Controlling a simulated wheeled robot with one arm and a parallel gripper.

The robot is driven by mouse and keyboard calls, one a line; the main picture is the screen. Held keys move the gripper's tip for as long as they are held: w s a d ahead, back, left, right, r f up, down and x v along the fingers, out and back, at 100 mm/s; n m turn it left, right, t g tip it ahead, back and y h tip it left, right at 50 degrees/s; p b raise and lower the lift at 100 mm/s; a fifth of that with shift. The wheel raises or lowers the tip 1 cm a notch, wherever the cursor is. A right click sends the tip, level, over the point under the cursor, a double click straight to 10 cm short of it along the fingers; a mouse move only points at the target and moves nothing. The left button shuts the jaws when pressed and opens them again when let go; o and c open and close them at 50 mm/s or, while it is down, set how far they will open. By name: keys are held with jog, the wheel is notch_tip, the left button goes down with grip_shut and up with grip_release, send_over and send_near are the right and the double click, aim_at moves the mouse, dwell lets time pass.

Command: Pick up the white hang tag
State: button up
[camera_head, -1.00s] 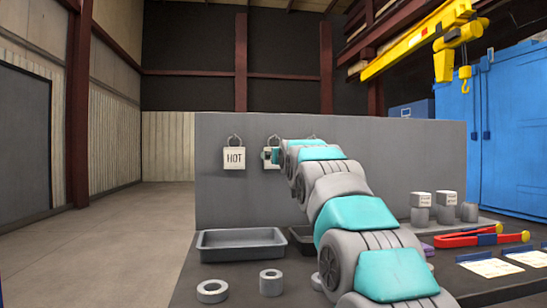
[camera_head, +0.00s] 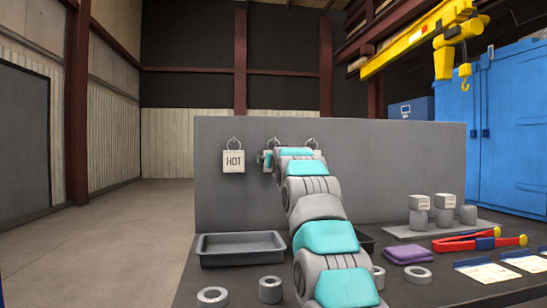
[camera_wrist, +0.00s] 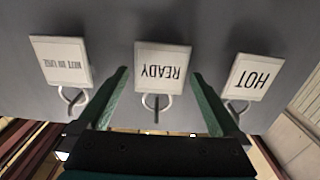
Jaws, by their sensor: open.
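Three white hang tags hang by rings on the grey upright panel. The HOT tag (camera_head: 233,162) is at the left in the head view; it is at the right of the inverted wrist view (camera_wrist: 251,77). The middle READY tag (camera_wrist: 162,70) shows large in the wrist view, but my arm mostly hides it in the head view. A third tag (camera_wrist: 61,61) has small lettering that is hard to read. My gripper (camera_wrist: 161,74) is open, with a finger on either side of the READY tag's ring. I cannot tell whether they touch it.
On the bench below stand a dark tray (camera_head: 241,248), several grey rings, a purple cloth (camera_head: 408,255), red tongs (camera_head: 466,243), and tagged grey weights (camera_head: 445,212) at the right. The grey panel (camera_head: 400,160) rises close behind the gripper. Floor at the left is clear.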

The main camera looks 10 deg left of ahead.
jog(key=shift+w+a+f, duration=0.1)
jog(key=shift+w, duration=0.15)
jog(key=c, duration=1.2)
jog(key=shift+r, duration=0.2)
